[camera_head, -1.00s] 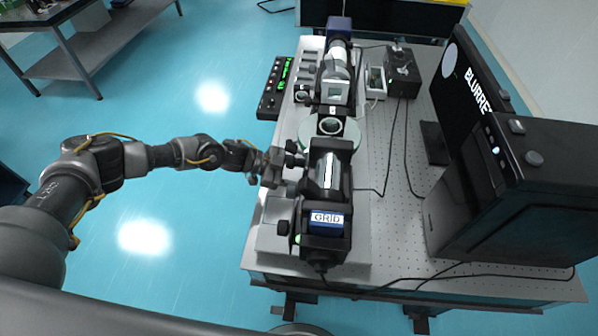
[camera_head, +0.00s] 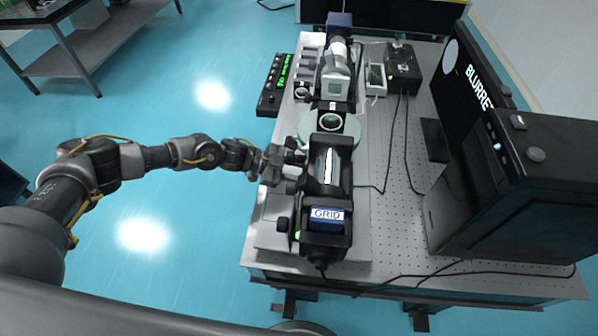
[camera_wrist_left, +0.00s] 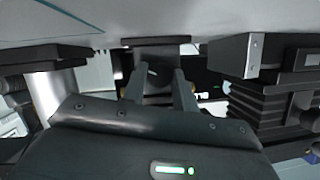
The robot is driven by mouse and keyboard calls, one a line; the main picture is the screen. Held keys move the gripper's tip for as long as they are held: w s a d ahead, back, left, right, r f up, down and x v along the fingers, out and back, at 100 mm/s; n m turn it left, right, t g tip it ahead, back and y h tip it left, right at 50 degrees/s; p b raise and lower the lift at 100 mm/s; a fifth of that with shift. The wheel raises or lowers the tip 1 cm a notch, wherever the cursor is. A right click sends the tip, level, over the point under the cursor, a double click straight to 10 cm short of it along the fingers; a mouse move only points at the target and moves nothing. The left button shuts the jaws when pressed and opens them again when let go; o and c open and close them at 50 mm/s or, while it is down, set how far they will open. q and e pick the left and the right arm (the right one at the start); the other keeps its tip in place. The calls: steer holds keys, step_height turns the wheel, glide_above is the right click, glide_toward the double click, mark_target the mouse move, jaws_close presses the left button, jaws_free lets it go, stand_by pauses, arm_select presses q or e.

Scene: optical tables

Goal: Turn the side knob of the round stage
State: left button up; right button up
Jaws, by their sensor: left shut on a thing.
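The round stage (camera_head: 309,131) is a pale green disc on the bench, partly covered by the dark optical housings above it. My left gripper (camera_head: 293,157) reaches in from the left, at the near left side of the stage. In the wrist view the two dark fingers of my left gripper (camera_wrist_left: 160,82) stand on either side of a dark block-like part, the side knob (camera_wrist_left: 155,52). The gripper is shut on this knob. In the head view the gripper mostly hides the knob. My right gripper is not in view.
A dark housing labelled GRID (camera_head: 326,214) stands close to the gripper on the near side. A small control box (camera_head: 275,86) lies left of the optics. A monitor reading BLURRE (camera_head: 474,82) stands at the right. Cables cross the perforated bench top (camera_head: 395,215).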

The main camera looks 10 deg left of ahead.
arm_select(q)
steer(key=shift+s+f+m+t+b, duration=0.1)
steer(key=shift+f+m+t+b, duration=0.15)
steer(key=shift+m+t+b, duration=0.85)
steer(key=shift+r+m+h+b, duration=0.15)
steer(key=shift+m+h+b, duration=0.15)
steer(key=shift+m+b, duration=0.8)
steer(key=shift+t, duration=0.4)
steer(key=o, duration=1)
steer(key=shift+c, duration=0.2)
steer(key=shift+a, duration=0.1)
